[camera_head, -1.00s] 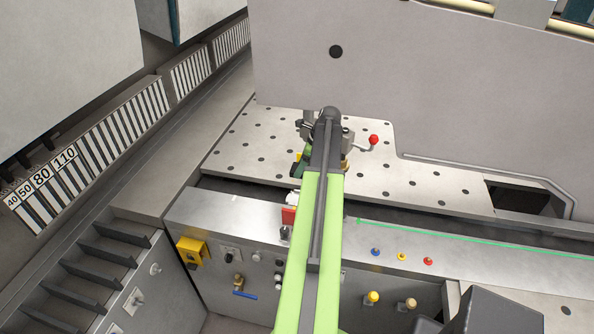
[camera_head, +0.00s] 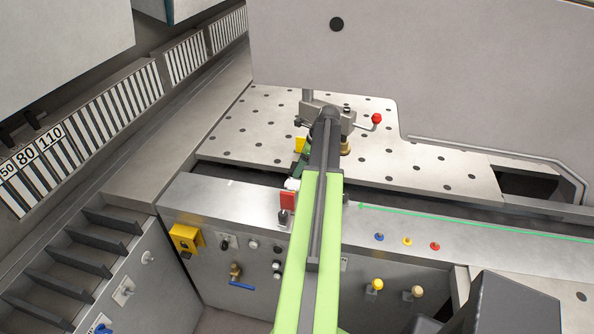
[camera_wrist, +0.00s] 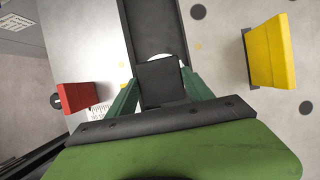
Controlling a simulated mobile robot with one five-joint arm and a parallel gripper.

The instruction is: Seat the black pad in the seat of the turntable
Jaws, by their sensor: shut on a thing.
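In the wrist view my gripper (camera_wrist: 160,92) has its two green fingers shut on the black pad (camera_wrist: 160,80). The pad is a small dark block between the fingertips. A pale rounded edge (camera_wrist: 182,60) shows just behind it, and a long dark bar runs beyond it to the top edge. In the head view my arm hides the pad and most of my gripper; a little dark green shows left of the arm. I cannot make out the turntable's seat, nor tell whether the pad touches anything.
A yellow block (camera_wrist: 270,50) and a red block (camera_wrist: 76,96) flank my gripper. A clamp with a red ball handle (camera_head: 376,118) stands on the perforated table (camera_head: 250,130) near my arm's end. Coloured buttons (camera_head: 407,241) line the front ledge. A tall grey panel (camera_head: 450,70) rises behind.

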